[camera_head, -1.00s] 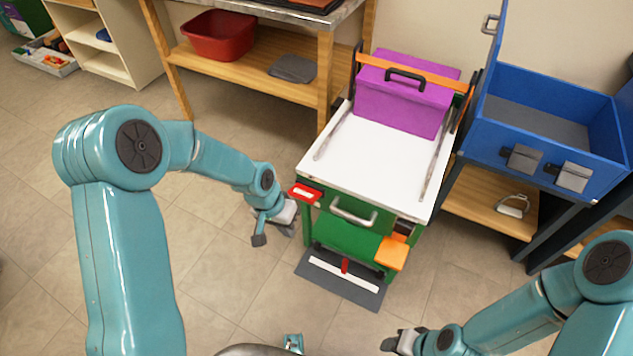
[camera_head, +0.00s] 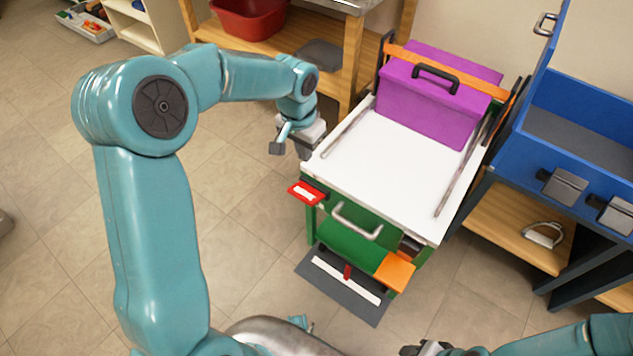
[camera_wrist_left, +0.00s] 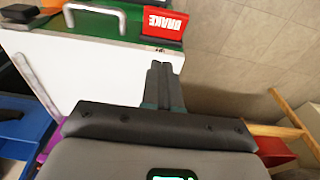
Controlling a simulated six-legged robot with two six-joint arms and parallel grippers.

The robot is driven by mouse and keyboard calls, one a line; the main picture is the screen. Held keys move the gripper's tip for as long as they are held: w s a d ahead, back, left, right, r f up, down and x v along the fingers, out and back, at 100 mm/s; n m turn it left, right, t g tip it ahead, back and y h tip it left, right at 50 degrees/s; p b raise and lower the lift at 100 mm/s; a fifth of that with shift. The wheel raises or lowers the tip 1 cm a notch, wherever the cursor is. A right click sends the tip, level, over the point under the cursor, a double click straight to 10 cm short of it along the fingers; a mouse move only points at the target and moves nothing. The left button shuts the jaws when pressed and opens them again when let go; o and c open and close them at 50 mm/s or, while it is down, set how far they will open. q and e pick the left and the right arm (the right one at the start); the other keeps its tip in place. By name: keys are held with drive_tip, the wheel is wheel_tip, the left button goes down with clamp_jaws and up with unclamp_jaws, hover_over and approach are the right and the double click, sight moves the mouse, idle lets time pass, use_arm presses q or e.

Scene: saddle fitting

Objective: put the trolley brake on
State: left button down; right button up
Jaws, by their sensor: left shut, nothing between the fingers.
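The trolley has a white top (camera_head: 385,175) and a green front with a metal handle (camera_head: 356,220). A red brake tab (camera_head: 307,193) sticks out at its front left corner. In the left wrist view the tab (camera_wrist_left: 163,26) reads BRAKE. My left gripper (camera_head: 306,150) is shut and empty, beside the trolley's left edge and farther back than the tab. In the left wrist view its closed fingers (camera_wrist_left: 160,75) point toward the tab, with a gap between. My right gripper (camera_head: 425,348) is partly cut off at the bottom edge; its jaws are unclear.
A purple box (camera_head: 430,105) sits strapped on the trolley's back. An orange block (camera_head: 395,271) is at its front right. A dark floor plate (camera_head: 320,278) with a white strip lies below the front. A blue bin (camera_head: 575,125) stands to the right. Floor at left is open.

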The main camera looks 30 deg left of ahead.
use_arm(q)
drive_tip(key=shift+w+a+r, duration=0.1)
drive_tip(key=shift+w+r, duration=0.05)
drive_tip(key=shift+r, duration=0.1)
use_arm(e)
drive_tip(key=shift+w+d+f, duration=0.1)
drive_tip(key=shift+w+d, duration=0.05)
drive_tip(key=shift+w, duration=0.25)
use_arm(q)
drive_tip(key=b, duration=0.2)
hover_over(306, 193)
drive_tip(key=w, duration=0.1)
wheel_tip(306, 193, down, 11)
drive_tip(key=shift+w+r, duration=0.1)
drive_tip(key=shift+r, duration=0.05)
drive_tip(key=shift+s+f+b, duration=0.25)
drive_tip(key=shift+s+f, duration=0.05)
drive_tip(key=shift+f, duration=0.2)
drive_tip(key=shift+s+f+b, duration=0.2)
drive_tip(key=shift+s+f, duration=0.1)
drive_tip(key=shift+f, duration=0.2)
drive_tip(key=shift+s+f, duration=0.2)
drive_tip(key=shift+f, duration=0.3)
use_arm(e)
drive_tip(key=f, duration=0.3)
drive_tip(key=shift+s, duration=0.2)
